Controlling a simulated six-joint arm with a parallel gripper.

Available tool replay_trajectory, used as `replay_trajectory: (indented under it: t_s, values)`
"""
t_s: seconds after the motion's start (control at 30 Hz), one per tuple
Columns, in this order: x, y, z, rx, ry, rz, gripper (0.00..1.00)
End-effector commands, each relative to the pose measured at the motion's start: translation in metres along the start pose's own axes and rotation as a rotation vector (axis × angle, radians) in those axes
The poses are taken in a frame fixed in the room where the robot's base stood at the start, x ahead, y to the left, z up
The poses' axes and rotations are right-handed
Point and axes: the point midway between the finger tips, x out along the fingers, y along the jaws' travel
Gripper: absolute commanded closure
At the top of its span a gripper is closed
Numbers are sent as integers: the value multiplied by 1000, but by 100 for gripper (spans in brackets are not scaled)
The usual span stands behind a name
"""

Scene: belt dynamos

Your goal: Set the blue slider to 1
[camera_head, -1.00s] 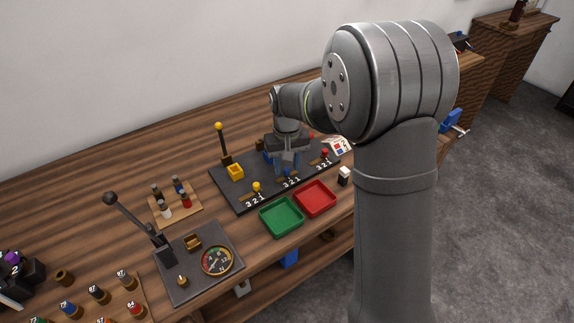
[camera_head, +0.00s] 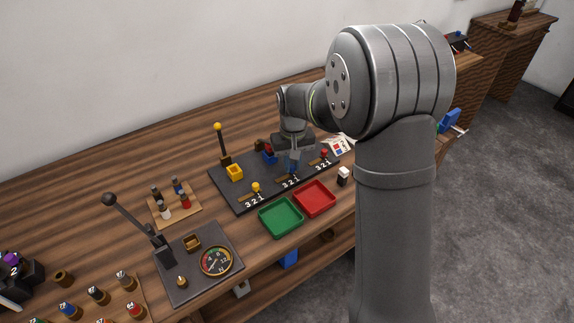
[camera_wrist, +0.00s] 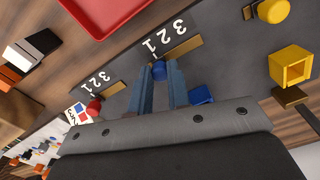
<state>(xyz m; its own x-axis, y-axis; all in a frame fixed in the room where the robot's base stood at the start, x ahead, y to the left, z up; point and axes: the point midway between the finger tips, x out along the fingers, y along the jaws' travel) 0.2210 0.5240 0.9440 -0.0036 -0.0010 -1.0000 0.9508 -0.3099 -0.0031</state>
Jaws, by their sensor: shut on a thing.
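The blue slider knob (camera_wrist: 158,71) sits between my gripper's two fingertips (camera_wrist: 159,68) in the wrist view. My gripper is shut on it. The knob stands at the end of its brown slot (camera_wrist: 185,52) beside the number 1, and the bare slot runs from it toward the 3 side. In the head view my gripper (camera_head: 292,167) reaches down to the middle slider of the dark panel (camera_head: 230,195), and its fingers largely hide the knob.
A yellow knob (camera_head: 256,187) and a red knob (camera_head: 324,153) flank it on the same panel. A yellow open box (camera_head: 235,172) and a blue box (camera_wrist: 201,94) stand behind. Green (camera_head: 281,232) and red (camera_head: 333,204) trays lie in front.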

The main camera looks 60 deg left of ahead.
Motion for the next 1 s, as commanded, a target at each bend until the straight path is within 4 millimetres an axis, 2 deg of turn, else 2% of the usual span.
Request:
replay_trajectory:
  t_s: [0.23,0.27,0.37,0.73,0.87,1.0]
  values:
    - [-1,4,-2,0,5,6,100]
    - [-1,5,-2,0,5,6,80]
    - [-1,5,-2,0,5,5,61]
    - [-6,3,-2,-1,5,4,61]
    - [-25,3,-2,-1,7,4,61]
    - [-58,3,-2,-1,9,4,61]
